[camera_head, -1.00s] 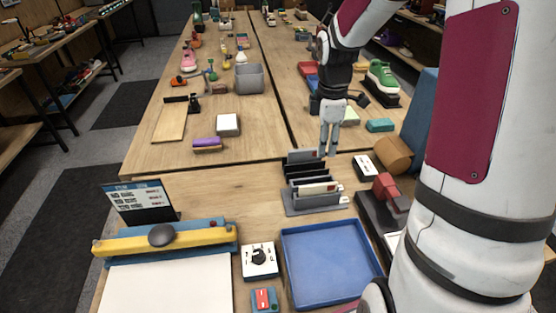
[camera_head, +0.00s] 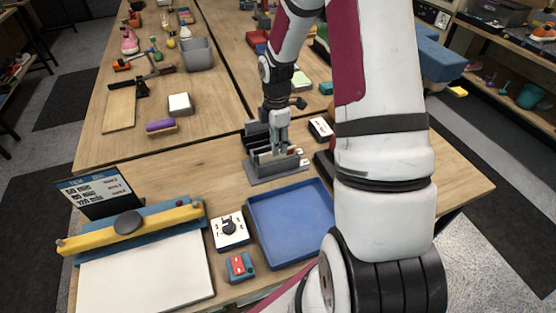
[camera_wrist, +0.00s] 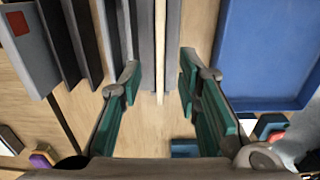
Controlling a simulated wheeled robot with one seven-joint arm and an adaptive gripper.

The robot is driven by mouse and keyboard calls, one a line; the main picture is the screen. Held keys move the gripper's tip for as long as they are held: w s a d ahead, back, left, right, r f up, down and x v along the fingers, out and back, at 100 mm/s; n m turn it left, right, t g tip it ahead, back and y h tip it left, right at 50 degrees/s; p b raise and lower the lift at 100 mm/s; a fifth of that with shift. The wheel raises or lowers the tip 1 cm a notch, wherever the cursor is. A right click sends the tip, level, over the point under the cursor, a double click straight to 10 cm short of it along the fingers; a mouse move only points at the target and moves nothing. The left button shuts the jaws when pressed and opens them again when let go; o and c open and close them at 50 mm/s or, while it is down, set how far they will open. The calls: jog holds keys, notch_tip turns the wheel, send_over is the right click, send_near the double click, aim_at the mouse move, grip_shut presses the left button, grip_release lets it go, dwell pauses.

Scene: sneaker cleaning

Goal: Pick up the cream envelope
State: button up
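The cream envelope (camera_wrist: 160,60) shows edge-on in the wrist view as a thin pale strip, standing upright among the slots of a grey letter rack (camera_head: 275,174). The rack's grey dividers (camera_wrist: 146,50) stand close beside it. My gripper (camera_wrist: 160,85) is open, with one green-padded finger on each side of the envelope's line and visible gaps to it. In the head view my gripper (camera_head: 277,146) is right over the rack and hides part of its contents. Whether the fingertips touch the dividers I cannot tell.
A blue tray (camera_head: 290,215) lies just in front of the rack; its edge also shows in the wrist view (camera_wrist: 222,45). A white dial box (camera_head: 230,232) and a red-buttoned box (camera_head: 240,267) stand left of the tray. A small white box (camera_head: 320,128) is behind right.

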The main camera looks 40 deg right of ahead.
aim_at(278, 160)
jog(key=f, duration=0.4)
jog(key=shift+d+f+p, duration=0.2)
jog(key=shift+f+p, duration=0.2)
grip_shut()
